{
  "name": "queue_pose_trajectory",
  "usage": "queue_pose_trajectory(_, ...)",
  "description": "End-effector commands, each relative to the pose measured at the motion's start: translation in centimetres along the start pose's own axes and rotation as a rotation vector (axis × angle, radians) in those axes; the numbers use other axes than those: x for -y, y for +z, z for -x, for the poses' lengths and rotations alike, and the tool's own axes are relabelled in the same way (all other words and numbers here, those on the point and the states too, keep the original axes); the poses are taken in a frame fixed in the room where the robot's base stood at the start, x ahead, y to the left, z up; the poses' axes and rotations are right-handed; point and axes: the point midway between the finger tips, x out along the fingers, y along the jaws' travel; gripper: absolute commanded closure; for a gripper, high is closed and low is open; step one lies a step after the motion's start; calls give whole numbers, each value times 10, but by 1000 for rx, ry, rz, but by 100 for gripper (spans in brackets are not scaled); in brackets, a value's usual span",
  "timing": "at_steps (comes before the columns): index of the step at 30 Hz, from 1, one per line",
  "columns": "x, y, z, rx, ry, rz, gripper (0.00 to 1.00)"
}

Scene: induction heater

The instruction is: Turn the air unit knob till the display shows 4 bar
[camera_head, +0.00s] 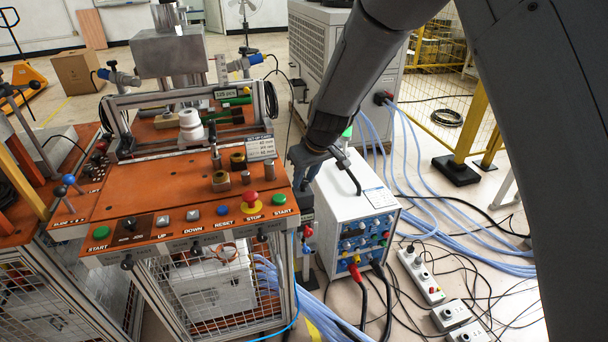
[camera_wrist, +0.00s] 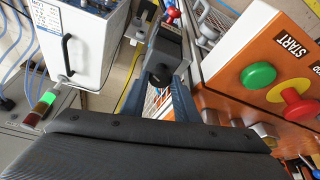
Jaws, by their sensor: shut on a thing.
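The air unit (camera_wrist: 172,44) is a grey box at the side of the orange workbench, seen from above in the wrist view. Its black round knob (camera_wrist: 160,74) sits between the two blue-grey fingers of my gripper (camera_wrist: 160,88), which is shut on it. In the head view my gripper (camera_head: 301,168) reaches down at the right edge of the bench, and part of the air unit (camera_head: 307,198) shows dark below it. The knob is hidden there by my gripper. I cannot read the display in either view.
A white heater box (camera_head: 347,210) with a black handle (camera_head: 348,172) stands close on the right. The orange bench (camera_head: 140,205) has a red stop button (camera_head: 251,198) and a green start button (camera_head: 279,199) near my gripper. Hoses and cables cover the floor at right.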

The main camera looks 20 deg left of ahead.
Motion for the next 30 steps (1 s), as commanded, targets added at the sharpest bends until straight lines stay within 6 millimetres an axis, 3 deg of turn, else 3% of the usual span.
queue_pose_trajectory(13,0,0,0,-1,4,-10,95)
queue_pose_trajectory(14,0,0,0,-1,4,-10,71)
queue_pose_trajectory(17,0,0,0,0,4,-9,55)
queue_pose_trajectory(26,0,0,1,0,4,-9,55)
queue_pose_trajectory(30,-1,-1,10,-3,5,-9,55)
